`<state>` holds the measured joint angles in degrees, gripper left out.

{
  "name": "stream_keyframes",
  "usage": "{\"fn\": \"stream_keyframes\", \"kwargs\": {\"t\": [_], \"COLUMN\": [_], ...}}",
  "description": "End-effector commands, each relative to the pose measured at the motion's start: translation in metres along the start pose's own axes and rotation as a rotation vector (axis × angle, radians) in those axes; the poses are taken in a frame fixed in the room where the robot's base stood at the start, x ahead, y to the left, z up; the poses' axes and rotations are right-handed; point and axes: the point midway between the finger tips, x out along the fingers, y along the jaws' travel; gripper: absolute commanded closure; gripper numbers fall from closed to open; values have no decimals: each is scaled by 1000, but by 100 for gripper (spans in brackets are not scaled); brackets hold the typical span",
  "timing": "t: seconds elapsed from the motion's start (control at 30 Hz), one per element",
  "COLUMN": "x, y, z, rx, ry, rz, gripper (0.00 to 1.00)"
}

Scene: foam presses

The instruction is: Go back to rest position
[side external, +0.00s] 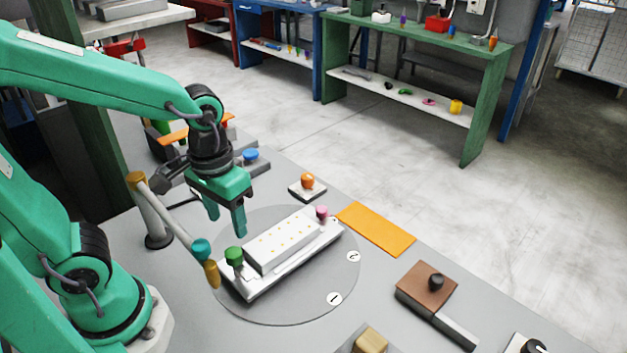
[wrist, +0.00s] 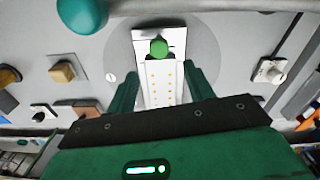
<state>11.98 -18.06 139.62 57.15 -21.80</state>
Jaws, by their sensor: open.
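My gripper (side external: 226,219) is green and hangs above the left part of the grey round plate (side external: 300,308). In the wrist view my gripper (wrist: 166,88) has its two fingers spread wide, with nothing held between them. Beyond them is a white dotted block (side external: 283,244) on a white base (side external: 252,290), which lies on the plate. The block also shows in the wrist view (wrist: 161,84). A green knob (side external: 234,256) stands at the near end of the base and a pink knob (side external: 322,213) at the far end.
A post with an arm (side external: 168,215), bearing a teal ball (side external: 201,249), stands close left of my gripper. An orange-knobbed block (side external: 307,181), an orange mat (side external: 376,229) and a brown press (side external: 427,283) sit around the plate. Workbenches stand behind.

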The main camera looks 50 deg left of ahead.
Motion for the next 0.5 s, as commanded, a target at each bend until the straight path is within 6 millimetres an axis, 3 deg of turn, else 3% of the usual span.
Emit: {"fn": "stream_keyframes", "kwargs": {"t": [0.5], "x": [-58], "y": [-33], "z": [-9], "rx": [113], "ry": [327], "rz": [55], "gripper": [48]}}
